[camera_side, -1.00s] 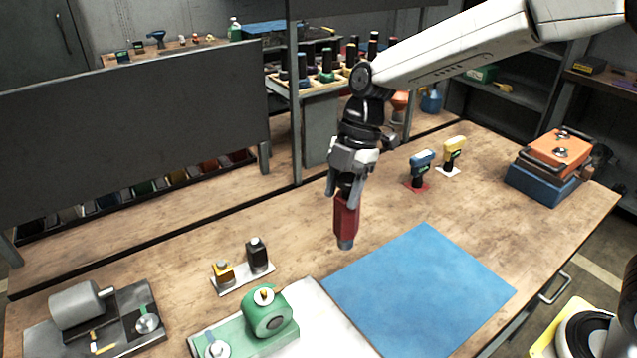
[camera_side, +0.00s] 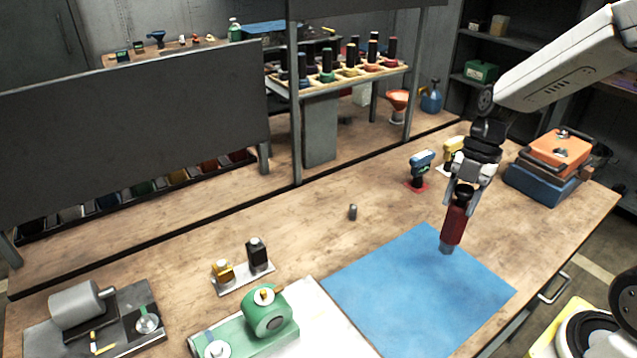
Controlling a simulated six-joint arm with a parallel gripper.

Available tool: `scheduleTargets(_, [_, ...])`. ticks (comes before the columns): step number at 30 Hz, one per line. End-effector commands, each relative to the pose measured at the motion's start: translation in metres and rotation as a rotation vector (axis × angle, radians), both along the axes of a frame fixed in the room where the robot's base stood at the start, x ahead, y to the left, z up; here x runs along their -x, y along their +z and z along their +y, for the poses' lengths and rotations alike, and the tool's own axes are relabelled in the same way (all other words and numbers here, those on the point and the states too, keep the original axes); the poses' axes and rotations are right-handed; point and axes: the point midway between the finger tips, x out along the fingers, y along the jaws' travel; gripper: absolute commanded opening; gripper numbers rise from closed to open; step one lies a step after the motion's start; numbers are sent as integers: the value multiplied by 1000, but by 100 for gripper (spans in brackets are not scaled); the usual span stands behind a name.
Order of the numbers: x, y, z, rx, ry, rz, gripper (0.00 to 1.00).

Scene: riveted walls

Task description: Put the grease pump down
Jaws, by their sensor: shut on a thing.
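The grease pump (camera_side: 454,225) is a dark red cylinder with a black top and a grey lower tip. My gripper (camera_side: 462,190) is shut on its upper part and holds it nearly upright, slightly tilted. The pump's tip shows over the upper right part of the blue mat (camera_side: 415,290); I cannot tell whether it touches the mat.
A blue drill (camera_side: 421,165) and a yellow drill (camera_side: 452,149) stand just behind my gripper. An orange and blue machine (camera_side: 553,160) is to the right. A small grey cylinder (camera_side: 352,212) stands left of the mat. A green tool (camera_side: 268,312) is at the front. The mat is otherwise bare.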

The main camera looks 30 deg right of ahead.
Motion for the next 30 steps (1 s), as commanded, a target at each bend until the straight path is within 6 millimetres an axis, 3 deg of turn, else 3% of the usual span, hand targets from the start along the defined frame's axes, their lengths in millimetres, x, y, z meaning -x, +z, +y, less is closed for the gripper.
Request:
scheduleTargets(8, [2, -2, -2, -1, -1, -2, 0])
scheduleTargets(21, [2, -41, -2, -1, 0, -1, 0])
scheduleTargets(30, [2, -46, -2, -1, -1, -2, 0])
